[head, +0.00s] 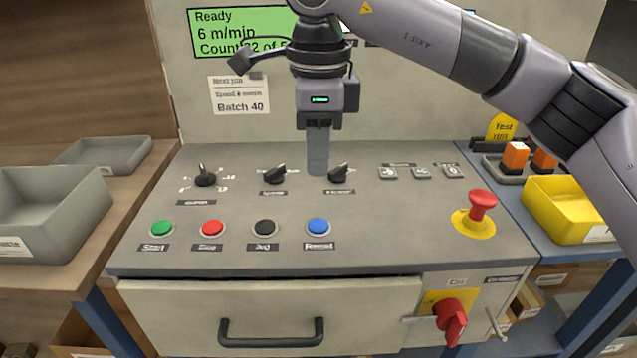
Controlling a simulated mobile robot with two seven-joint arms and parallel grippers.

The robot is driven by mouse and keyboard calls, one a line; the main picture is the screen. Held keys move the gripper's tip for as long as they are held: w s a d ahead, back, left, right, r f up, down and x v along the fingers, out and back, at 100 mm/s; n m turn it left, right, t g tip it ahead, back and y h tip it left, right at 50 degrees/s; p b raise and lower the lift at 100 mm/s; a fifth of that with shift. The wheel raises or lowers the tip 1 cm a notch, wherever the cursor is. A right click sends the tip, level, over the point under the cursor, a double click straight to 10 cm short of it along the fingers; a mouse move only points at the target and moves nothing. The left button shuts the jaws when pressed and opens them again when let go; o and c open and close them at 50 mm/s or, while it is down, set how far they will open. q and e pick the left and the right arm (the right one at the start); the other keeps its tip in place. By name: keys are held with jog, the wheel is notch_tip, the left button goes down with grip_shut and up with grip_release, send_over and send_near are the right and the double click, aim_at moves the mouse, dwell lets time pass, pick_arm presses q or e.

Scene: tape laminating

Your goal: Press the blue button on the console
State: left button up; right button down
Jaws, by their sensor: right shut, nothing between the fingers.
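The blue button (318,227) is on the front row of the console (360,260), at the right end of a row with green, red and black buttons. My right gripper (318,172) is shut and empty, pointing down above the console. In the picture its fingertips are above the blue button, near the two black knobs. I cannot tell how high they are over the panel. The blue button is in full view. My left gripper is not in view.
A green button (161,228), red button (213,228) and black button (265,227) are to the left. A red mushroom button (481,204) stands at the right. Black knobs (275,173) and (340,173) are near the fingertips. A grey bin (50,205) and yellow bin (560,212) flank the console.

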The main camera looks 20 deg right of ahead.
notch_tip(320, 180, up, 4)
jog(key=shift+f, duration=0.1)
dwell(0.8)
